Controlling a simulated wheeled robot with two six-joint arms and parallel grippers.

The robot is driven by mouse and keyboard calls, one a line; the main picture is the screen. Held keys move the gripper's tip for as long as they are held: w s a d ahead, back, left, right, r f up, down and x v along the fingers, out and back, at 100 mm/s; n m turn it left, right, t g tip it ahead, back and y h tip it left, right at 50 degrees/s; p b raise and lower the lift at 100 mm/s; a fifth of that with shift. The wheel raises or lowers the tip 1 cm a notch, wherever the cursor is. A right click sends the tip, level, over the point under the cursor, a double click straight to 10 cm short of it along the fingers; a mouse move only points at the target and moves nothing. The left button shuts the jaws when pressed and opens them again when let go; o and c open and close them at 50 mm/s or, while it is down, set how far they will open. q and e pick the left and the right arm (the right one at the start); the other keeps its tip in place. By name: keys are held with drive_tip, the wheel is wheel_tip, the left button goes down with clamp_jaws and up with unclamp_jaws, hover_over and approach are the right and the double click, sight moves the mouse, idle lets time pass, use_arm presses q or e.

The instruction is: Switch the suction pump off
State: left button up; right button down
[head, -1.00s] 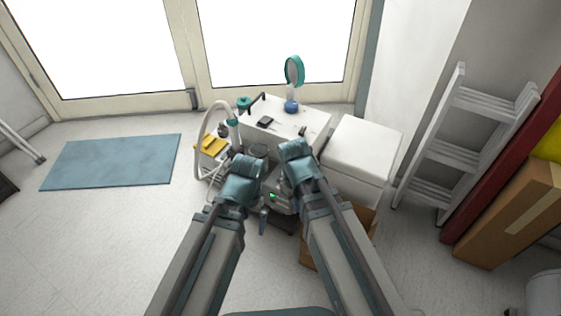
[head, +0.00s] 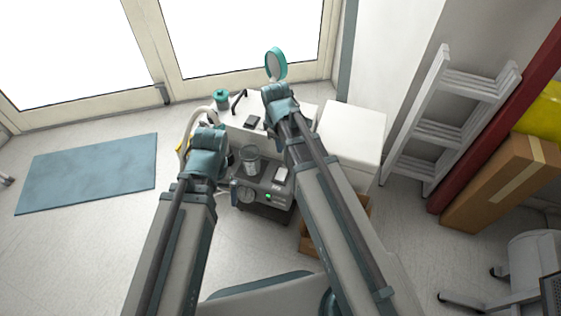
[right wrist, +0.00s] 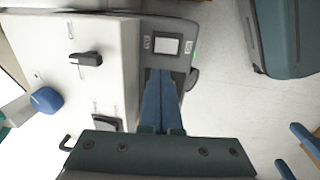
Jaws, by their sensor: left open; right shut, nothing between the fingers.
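The suction pump (head: 242,183) is a grey box below the white cabinet, with a clear jar on top, a round dial and a lit green light (head: 268,197) on its front. A pale rectangular panel (head: 281,173) is on its top right; the same panel shows in the right wrist view (right wrist: 166,46). My right gripper (right wrist: 160,72) is shut and empty, its fingertips appearing just short of that panel in the right wrist view; I cannot tell whether they touch the pump. In the head view its fingers are hidden. My left gripper (head: 208,145) is open, left of the pump.
The white cabinet (head: 238,135) behind the pump carries a teal-rimmed mirror (head: 276,65), a teal-lidded pot (head: 221,97) and a black handle. A white box (head: 350,130) stands to the right. A ladder (head: 440,120) leans farther right. Floor on the left is open.

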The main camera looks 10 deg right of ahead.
sight(282, 170)
drive_tip(key=shift+f, duration=0.2)
drive_tip(key=f+b, duration=0.4)
drive_tip(key=w+f+b, duration=0.1)
drive_tip(key=f+b, duration=0.4)
drive_tip(key=d+f+b, duration=0.1)
drive_tip(key=f+b, duration=0.3)
drive_tip(key=shift+w+f+b, duration=0.2)
drive_tip(key=shift+f+b, duration=0.1)
drive_tip(key=shift+b, duration=0.1)
